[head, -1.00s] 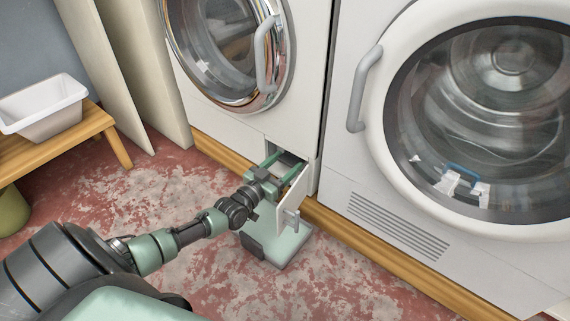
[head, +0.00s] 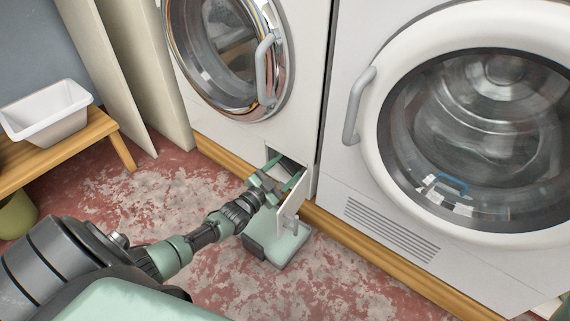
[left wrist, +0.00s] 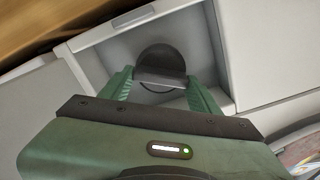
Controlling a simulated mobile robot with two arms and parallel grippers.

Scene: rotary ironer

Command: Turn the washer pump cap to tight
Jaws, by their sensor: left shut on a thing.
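The pump cap (left wrist: 160,58) is a dark round disc with a raised grip bar, set in a pale recess in the left wrist view. My left gripper (left wrist: 159,82) has its green fingers on either side of the bar and is shut on it. In the head view my left gripper (head: 286,171) reaches into the small opening (head: 291,158) low on the left washer. The cap itself is hidden there. No mark showing how tight the cap is can be made out. My right gripper is not in view.
The opening's small white door (head: 292,200) stands open beside my gripper. A pale green flat tray (head: 287,246) lies on the floor below it. A larger machine (head: 345,185) stands to the right. A white basin (head: 48,118) sits on a wooden bench at the left.

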